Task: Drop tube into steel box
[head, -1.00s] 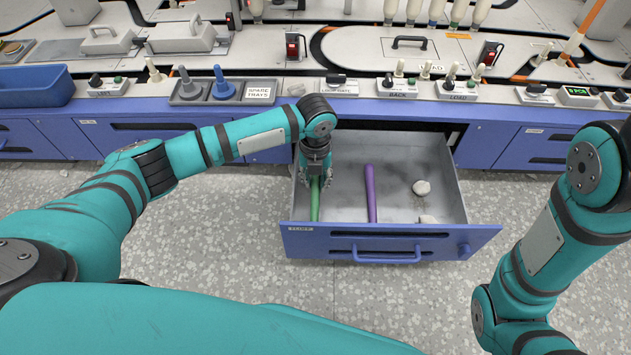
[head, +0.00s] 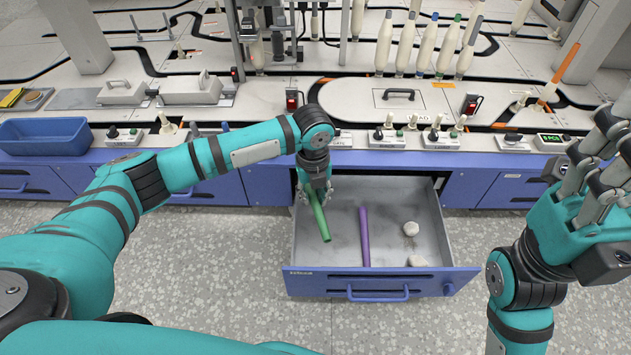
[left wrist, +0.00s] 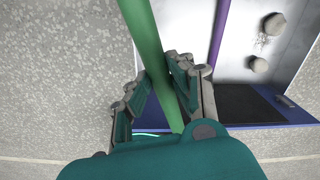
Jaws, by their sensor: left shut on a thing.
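My left gripper (head: 316,192) is shut on a green tube (head: 319,219) and holds it tilted over the left part of an open drawer with grey metal walls (head: 440,215). The tube's upper end is hidden by the gripper in the head view. In the left wrist view the green tube (left wrist: 147,40) runs between the fingers (left wrist: 160,95). A purple tube (head: 364,236) lies in the drawer, right of the green one. My right gripper (head: 608,150) is at the right edge, partly cut off, with its fingers up. I cannot tell which thing is the steel box.
Two pale lumps (head: 411,229) lie in the drawer's right side. On the worktop stand grey boxes with handles (head: 190,95), a blue bin (head: 45,135), control panels (head: 388,138) and several pale bobbins (head: 405,45). Speckled floor (head: 200,250) in front of the drawer is clear.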

